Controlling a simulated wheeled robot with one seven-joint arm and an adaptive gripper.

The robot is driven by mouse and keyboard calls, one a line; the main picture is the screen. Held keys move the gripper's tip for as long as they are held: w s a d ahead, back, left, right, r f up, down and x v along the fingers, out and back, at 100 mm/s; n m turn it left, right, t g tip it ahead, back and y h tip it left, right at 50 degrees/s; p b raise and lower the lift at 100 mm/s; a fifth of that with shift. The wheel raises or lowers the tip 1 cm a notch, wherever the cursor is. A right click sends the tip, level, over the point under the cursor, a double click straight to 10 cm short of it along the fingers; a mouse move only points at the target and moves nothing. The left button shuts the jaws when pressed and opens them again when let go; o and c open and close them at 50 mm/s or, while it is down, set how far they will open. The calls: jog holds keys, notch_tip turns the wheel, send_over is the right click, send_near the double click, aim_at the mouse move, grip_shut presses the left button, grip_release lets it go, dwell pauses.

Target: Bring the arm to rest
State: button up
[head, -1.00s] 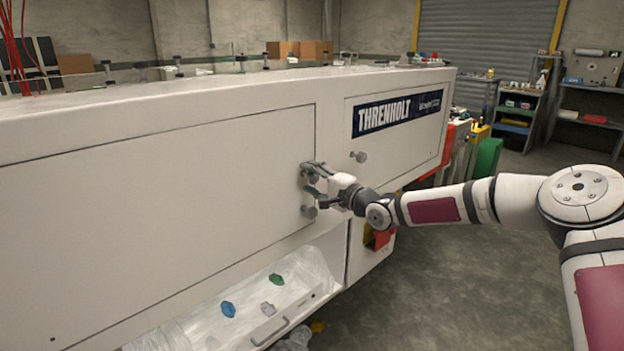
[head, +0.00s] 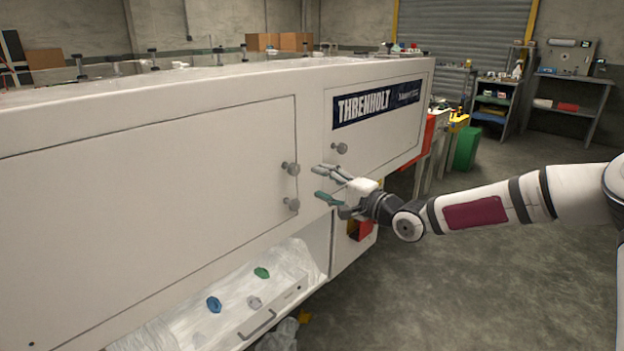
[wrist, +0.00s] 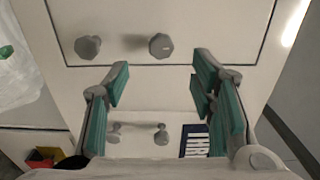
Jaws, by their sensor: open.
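My gripper (head: 326,184) is open and empty in the head view. It stands just right of the two grey knobs on the large left panel of the white machine (head: 200,258), apart from them. The upper knob (head: 291,168) and the lower knob (head: 292,204) are near the panel's right edge. In the wrist view my gripper (wrist: 160,85) shows its green finger pads spread wide with nothing between them. Two knobs, one at the left (wrist: 88,47) and one at the middle (wrist: 160,45), lie beyond the fingertips. My arm reaches in from the right.
A right panel with a THRENHOLT label (head: 378,102) has a knob (head: 339,148) just above my gripper. Below is an open bay with a plastic-lined drawer (head: 285,302) holding small coloured pieces. Red, yellow and green bins (head: 467,148) stand behind. The floor at the right is clear.

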jog(key=shift+s+d, duration=0.25)
jog(key=shift+d, duration=0.05)
jog(key=s+d+f+n+g+h, duration=0.4)
jog(key=s+d+f+n+h, duration=0.15)
jog(key=s+f+h, duration=0.2)
jog(key=s+d+r+g+h, duration=0.1)
jog(key=s+d+r+h, duration=0.4)
jog(key=s+d, duration=0.35)
jog(key=s+d+r+g+h, duration=0.1)
jog(key=s+d+r+h, duration=0.3)
jog(key=s+d, duration=0.5)
jog(key=s+r+n+g+y, duration=0.1)
jog(key=s+g, duration=0.1)
jog(key=s, duration=1.2)
jog(key=s+r+n+g+y, duration=0.1)
jog(key=s+r+g, duration=0.1)
jog(key=s, duration=1.1)
notch_tip(320, 180, up, 20)
jog(key=t+p, duration=0.3)
jog(key=p, duration=1.5)
jog(key=shift+s+a+r+p, duration=0.15)
jog(key=shift+s+a+p, duration=0.2)
jog(key=shift+a+p, duration=0.05)
